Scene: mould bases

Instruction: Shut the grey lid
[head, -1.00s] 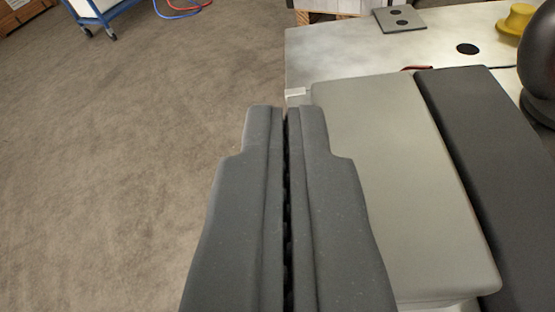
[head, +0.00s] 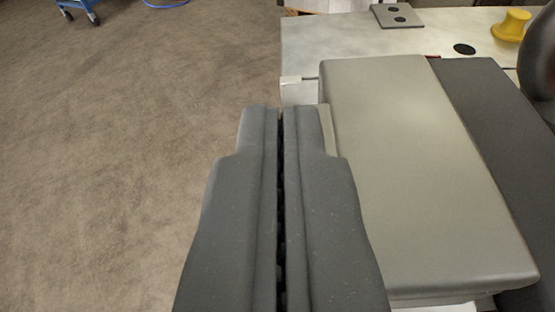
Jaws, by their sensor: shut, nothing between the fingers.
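The grey lid (head: 425,170) is a long light-grey slab to the right of my gripper in the head view. It lies flat as seen from above, beside a dark grey slab (head: 490,120). I cannot tell from this angle how far it is shut. My gripper (head: 281,108) is shut and empty, its fingers pointing away from me. It overlaps the left edge of the lid in the picture; whether it touches cannot be told. The gripper hides part of the lid's lower left side.
A pale metal table top (head: 370,42) extends behind the lid, with a grey plate with two holes (head: 397,21) and a yellow knob (head: 511,25). A dark rounded object (head: 541,60) stands at the right edge. Open carpet (head: 120,170) fills the left. A blue cart (head: 78,8) is far left.

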